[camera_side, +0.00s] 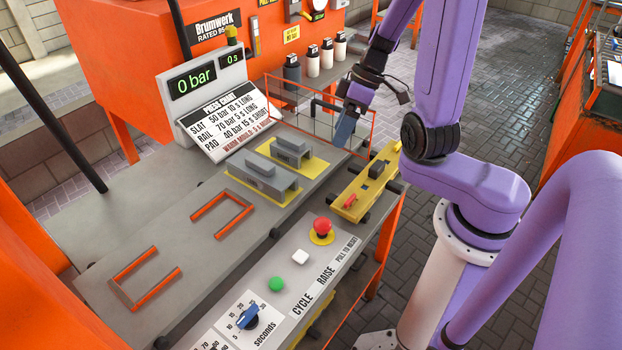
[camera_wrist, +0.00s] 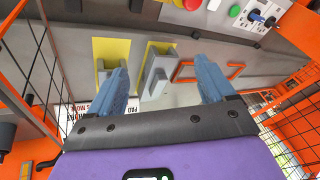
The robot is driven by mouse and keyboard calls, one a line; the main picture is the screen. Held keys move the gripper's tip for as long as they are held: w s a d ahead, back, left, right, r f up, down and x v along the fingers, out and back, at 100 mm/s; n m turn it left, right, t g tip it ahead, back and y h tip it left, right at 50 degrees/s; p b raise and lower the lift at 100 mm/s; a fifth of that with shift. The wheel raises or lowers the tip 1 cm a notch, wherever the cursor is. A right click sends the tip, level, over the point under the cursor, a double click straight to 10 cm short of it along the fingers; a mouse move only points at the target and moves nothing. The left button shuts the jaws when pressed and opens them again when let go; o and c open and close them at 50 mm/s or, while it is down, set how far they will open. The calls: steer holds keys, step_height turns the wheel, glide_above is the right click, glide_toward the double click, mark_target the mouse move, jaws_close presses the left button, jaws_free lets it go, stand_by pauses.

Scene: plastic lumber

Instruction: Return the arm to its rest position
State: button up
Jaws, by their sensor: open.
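My purple arm reaches in from the right in the side view. My gripper (camera_side: 343,132) hangs there with its blue-grey fingers pointing down, above the right part of the grey bench. In the wrist view my gripper (camera_wrist: 161,68) has its two fingers wide apart with nothing held between them. A grey mould block with a handle (camera_wrist: 157,76) shows beyond and between the fingers, apart from them. My gripper's far finger is mostly hidden in the side view.
Two grey moulds (camera_side: 262,178) (camera_side: 292,150) sit on yellow pads. Empty orange-marked outlines (camera_side: 222,213) lie left of them. A thin orange wire frame (camera_side: 372,128) stands close to my gripper. A yellow fixture (camera_side: 366,186), a red button (camera_side: 322,226) and a display panel (camera_side: 205,85) are nearby.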

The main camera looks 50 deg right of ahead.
steer(key=s+a+r+n+g+h, duration=0.1)
steer(key=s+a+r+n+h, duration=0.1)
steer(key=s+a, duration=0.3)
steer(key=s+a+r+n+h, duration=0.2)
steer(key=s+a+n, duration=0.3)
steer(key=s, duration=0.6)
steer(key=shift+s+r+g, duration=0.15)
steer(key=shift+r+g, duration=0.25)
